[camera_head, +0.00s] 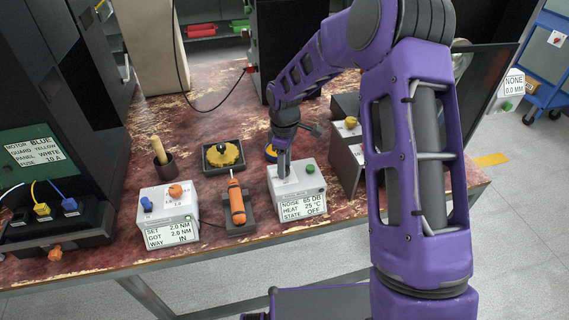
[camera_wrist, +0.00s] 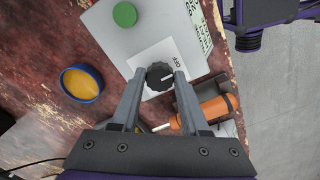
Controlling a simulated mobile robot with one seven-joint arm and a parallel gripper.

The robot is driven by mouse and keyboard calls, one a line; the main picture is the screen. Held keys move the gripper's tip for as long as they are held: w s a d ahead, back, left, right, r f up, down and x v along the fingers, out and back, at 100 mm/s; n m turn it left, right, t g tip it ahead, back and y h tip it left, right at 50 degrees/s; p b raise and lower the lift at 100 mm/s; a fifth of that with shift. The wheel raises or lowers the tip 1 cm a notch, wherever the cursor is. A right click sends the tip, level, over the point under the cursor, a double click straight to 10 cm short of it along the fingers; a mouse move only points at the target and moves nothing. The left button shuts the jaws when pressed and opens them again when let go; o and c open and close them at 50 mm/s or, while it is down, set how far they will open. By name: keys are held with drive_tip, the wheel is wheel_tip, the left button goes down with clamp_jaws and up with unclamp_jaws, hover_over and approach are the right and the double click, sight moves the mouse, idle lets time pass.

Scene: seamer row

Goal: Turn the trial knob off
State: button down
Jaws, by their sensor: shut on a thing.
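The trial knob (camera_wrist: 159,77) is a round black knob with a white pointer line, on a white label plate of a pale grey box (camera_head: 297,190). In the wrist view its pointer lies towards the right, roughly on the side of the printed "OFF". The box's display (camera_head: 302,207) reads NOISE 65 DB, HEAT 25 °C, STATE OFF. My gripper (camera_wrist: 161,74) is shut on the knob, one finger on each side. In the head view my gripper (camera_head: 284,167) reaches down onto the box top and hides the knob.
A green button (camera_head: 310,168) sits on the same box. An orange screwdriver (camera_head: 237,202) lies in a dark holder to its left, beside a second display box (camera_head: 168,216). A yellow-and-blue round piece (camera_head: 271,153) stands behind. A dark block with a yellow knob (camera_head: 351,122) is close at right.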

idle(0.4)
drive_tip(key=shift+c, duration=2.1)
unclamp_jaws()
drive_tip(key=shift+r, duration=0.1)
wheel_tip(320, 180, up, 17)
drive_tip(key=p, duration=0.1)
drive_tip(key=shift+r+p, duration=0.15)
drive_tip(key=shift+p, duration=0.15)
